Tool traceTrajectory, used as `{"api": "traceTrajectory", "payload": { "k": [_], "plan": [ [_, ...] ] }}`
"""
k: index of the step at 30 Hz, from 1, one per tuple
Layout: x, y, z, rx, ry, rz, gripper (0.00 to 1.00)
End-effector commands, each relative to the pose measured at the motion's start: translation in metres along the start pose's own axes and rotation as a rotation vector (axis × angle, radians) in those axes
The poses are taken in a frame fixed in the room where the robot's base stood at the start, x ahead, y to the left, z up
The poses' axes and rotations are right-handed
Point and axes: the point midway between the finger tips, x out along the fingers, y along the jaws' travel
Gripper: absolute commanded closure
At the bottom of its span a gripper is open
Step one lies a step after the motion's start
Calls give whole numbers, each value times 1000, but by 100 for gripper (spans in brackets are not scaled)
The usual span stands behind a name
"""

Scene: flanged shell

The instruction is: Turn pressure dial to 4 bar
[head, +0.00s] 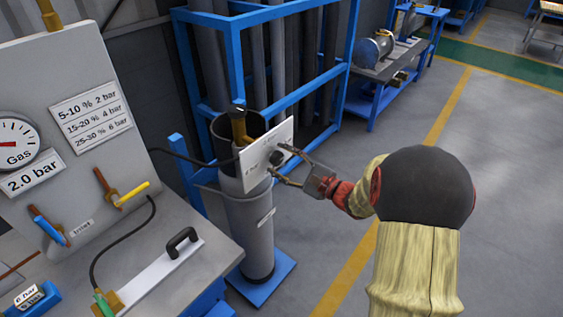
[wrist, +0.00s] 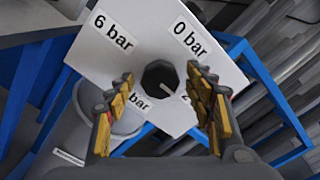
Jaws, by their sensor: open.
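The pressure dial is a dark round knob (wrist: 160,76) on a white plate (wrist: 105,62) in the wrist view. A light pointer mark on it points to the lower right, toward a partly hidden label starting with 2. Labels "6 bar" (wrist: 113,32) and "0 bar" (wrist: 190,39) are readable; another "bar" label is partly covered by my left finger. In the head view the plate (head: 251,172) is mounted at a grey cylinder (head: 250,228). My gripper (head: 281,161) is open, its fingers on either side of the knob with visible gaps; contact cannot be told.
A panel on the left carries a round gas gauge (head: 14,141), a "2.0 bar" label (head: 31,180) and a percent-to-bar chart (head: 91,117). A blue rack (head: 236,62) with grey pipes stands behind the cylinder. Open floor (head: 520,180) lies to the right.

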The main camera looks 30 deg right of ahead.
Motion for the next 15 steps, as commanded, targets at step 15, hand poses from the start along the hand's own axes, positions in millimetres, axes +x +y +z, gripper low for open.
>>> {"api": "traceTrajectory", "payload": {
  "k": [15],
  "plan": [
    [0, 0, 0, -1, 0, 0, 71]
  ]
}}
